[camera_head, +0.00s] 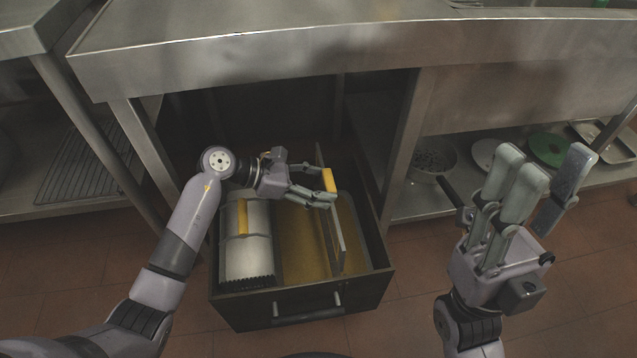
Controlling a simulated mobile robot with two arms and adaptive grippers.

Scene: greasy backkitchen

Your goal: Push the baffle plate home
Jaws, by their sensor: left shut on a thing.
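The baffle plate (338,245) is a thin grey upright plate with a yellow grip (329,180) on its top edge. It stands in the right part of a dark open box (352,302) under the steel counter, with part of it down inside the box. How deep it sits, and its slots, I cannot tell. My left gripper (328,197) is shut on the baffle plate at its yellow grip; the fingers hide part of the top edge. My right gripper (540,167) is open and empty, fingers up, to the right of the box.
A pale grey part (248,258) with a yellow handle sits in the box's left side, beside yellow-brown contents (300,240). The counter (300,52) overhangs the box's back. Counter legs stand either side. A lower shelf at right holds a pot (433,160) and plates.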

